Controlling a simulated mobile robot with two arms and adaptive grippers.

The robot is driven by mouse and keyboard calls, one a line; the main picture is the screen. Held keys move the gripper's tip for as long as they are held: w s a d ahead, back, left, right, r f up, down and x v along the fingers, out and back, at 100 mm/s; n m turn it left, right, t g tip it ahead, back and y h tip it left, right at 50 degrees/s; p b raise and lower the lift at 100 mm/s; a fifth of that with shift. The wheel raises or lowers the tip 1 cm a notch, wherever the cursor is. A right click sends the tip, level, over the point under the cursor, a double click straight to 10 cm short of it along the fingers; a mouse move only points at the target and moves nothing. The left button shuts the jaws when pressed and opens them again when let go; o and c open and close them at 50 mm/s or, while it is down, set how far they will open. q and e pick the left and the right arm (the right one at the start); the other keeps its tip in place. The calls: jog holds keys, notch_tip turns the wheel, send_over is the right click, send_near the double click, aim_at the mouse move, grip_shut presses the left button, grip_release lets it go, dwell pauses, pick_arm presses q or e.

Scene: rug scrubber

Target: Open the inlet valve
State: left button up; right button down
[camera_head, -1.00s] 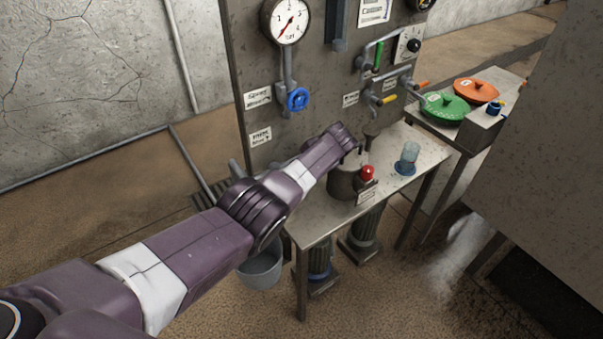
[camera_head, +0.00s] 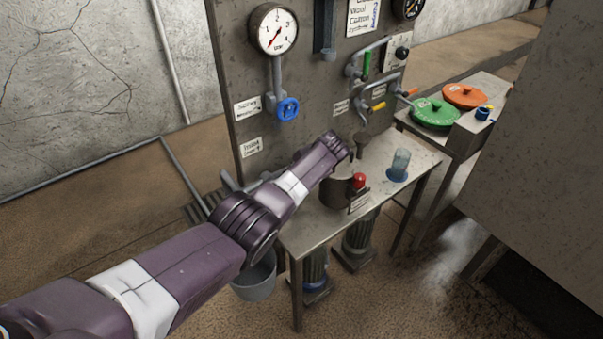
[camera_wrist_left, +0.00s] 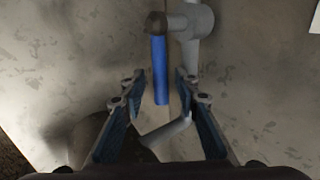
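In the left wrist view, a blue lever handle (camera_wrist_left: 160,72) hangs down from a grey pipe fitting (camera_wrist_left: 192,20) against a worn grey panel. My left gripper (camera_wrist_left: 159,84) is open, with one finger on each side of the lever in the picture. Contact with the lever does not show. In the head view, my left arm reaches to the panel's lower part, and its end hides the gripper and this lever. A round blue handwheel (camera_head: 288,108) sits higher on the panel below the pressure gauge (camera_head: 274,30). My right gripper is out of view.
A bucket (camera_head: 255,280) stands below. Green (camera_head: 435,114) and orange (camera_head: 464,96) lids lie at the right. A large grey block fills the right side.

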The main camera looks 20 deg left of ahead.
pick_arm(q)
jog(key=v, duration=1.1)
jog(key=shift+s+d+r, duration=0.1)
jog(key=shift+s+r, duration=0.05)
jog(key=p+v, duration=0.9)
jog(key=p, duration=0.1)
